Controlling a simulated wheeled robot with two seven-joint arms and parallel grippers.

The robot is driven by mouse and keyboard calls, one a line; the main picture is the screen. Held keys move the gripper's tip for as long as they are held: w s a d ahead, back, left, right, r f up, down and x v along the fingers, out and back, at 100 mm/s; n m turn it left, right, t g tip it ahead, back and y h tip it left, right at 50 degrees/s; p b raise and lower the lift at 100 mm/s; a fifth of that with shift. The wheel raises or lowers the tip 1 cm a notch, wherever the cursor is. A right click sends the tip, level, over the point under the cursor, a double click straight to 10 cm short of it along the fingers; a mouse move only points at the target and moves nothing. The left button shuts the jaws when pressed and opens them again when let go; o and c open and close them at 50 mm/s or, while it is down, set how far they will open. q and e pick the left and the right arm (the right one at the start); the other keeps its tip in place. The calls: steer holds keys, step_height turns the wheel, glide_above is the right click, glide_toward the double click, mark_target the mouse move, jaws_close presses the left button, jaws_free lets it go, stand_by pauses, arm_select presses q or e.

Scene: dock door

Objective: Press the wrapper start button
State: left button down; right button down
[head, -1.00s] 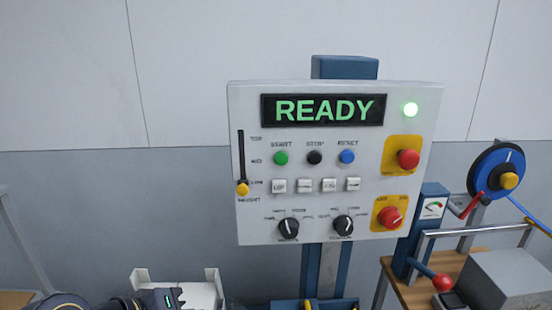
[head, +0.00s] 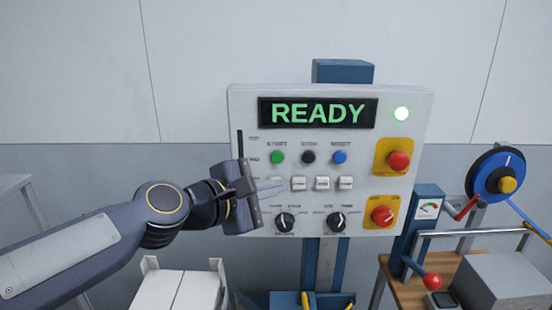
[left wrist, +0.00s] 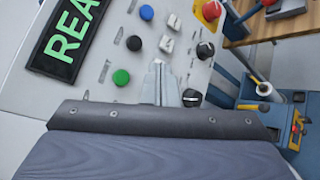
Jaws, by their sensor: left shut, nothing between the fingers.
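The grey control panel (head: 360,105) stands upright on a blue post, and its display (head: 318,112) reads READY. The green START button (head: 277,157) is on the panel's left side, and it also shows in the left wrist view (left wrist: 121,77). My left gripper (head: 272,187) is shut and empty in front of the panel, a little below the START button. In the left wrist view its fingertips (left wrist: 158,75) lie to the right of the green button. I cannot tell how far they are from the panel face. My right gripper is not in view.
Beside START are a black STOP button (head: 308,157) and a blue RESET button (head: 340,157). White keys (head: 322,183) and dark knobs (head: 285,222) sit lower. Red mushroom button (head: 398,161) and red knob (head: 382,215) are at right. A wooden bench (head: 405,288) stands at lower right.

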arm_select(q)
glide_toward(282, 160)
steer(key=shift+w+d+f+b, duration=0.1)
steer(key=shift+w+d+f, duration=0.3)
steer(key=shift+d, duration=0.35)
steer(key=shift+w+d+f+b, duration=0.1)
steer(key=shift+w+d+f, duration=0.1)
steer(key=shift+w+d, duration=0.45)
steer(key=shift+w+d+f+b, duration=0.1)
steer(key=shift+w+d+f, duration=0.25)
steer(key=shift+d, duration=0.5)
steer(key=shift+w+r, duration=0.1)
stand_by(0.4)
steer(key=shift+w, duration=0.3)
steer(key=shift+w, duration=0.5)
stand_by(0.6)
steer(key=shift+s, duration=0.95)
